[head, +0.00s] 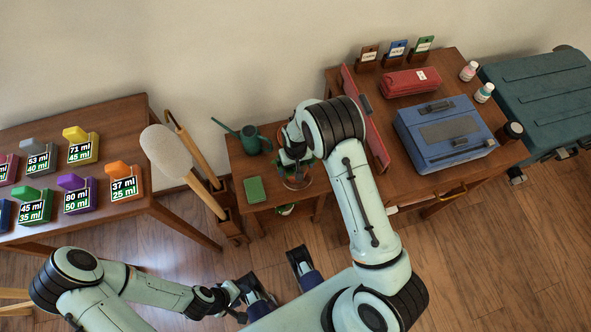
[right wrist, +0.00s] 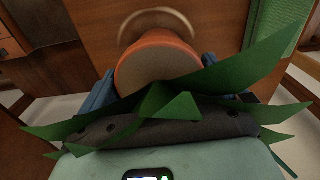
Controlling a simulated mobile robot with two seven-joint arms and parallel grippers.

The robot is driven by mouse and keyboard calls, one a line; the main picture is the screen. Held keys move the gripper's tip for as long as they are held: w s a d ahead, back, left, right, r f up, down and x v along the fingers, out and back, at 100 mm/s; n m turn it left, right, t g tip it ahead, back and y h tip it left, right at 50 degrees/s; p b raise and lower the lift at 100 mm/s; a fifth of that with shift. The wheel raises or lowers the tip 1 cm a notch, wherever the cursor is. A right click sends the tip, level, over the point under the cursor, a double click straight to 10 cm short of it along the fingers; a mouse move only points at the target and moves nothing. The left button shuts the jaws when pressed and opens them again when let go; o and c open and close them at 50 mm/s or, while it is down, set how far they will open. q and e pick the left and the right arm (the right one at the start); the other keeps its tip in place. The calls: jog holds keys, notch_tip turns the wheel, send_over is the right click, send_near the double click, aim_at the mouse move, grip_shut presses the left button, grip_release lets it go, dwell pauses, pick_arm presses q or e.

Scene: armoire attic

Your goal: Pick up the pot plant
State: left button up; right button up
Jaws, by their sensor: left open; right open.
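The pot plant, an orange pot (right wrist: 155,62) with long green leaves (right wrist: 165,103), shows in the right wrist view. In the head view the pot (head: 297,183) is mostly hidden by my right arm on the small low table (head: 240,160). My right gripper (right wrist: 159,68) is open, with its blue fingers on either side of the pot. I cannot tell whether they touch it. Leaves lie across the palm and hide part of the fingers. My left gripper (head: 273,270) is open and empty, low in front of the small table.
A green watering can (head: 251,140) and a green book (head: 255,190) share the small table. Long-handled tools (head: 190,160) stand left of it. A right-hand table (head: 385,105) holds a blue case (head: 445,132) and an upright red panel (head: 366,118) close to my right arm.

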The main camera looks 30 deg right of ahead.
jog(key=c, duration=1)
jog(key=shift+c, duration=0.6)
jog(key=shift+r, duration=0.15)
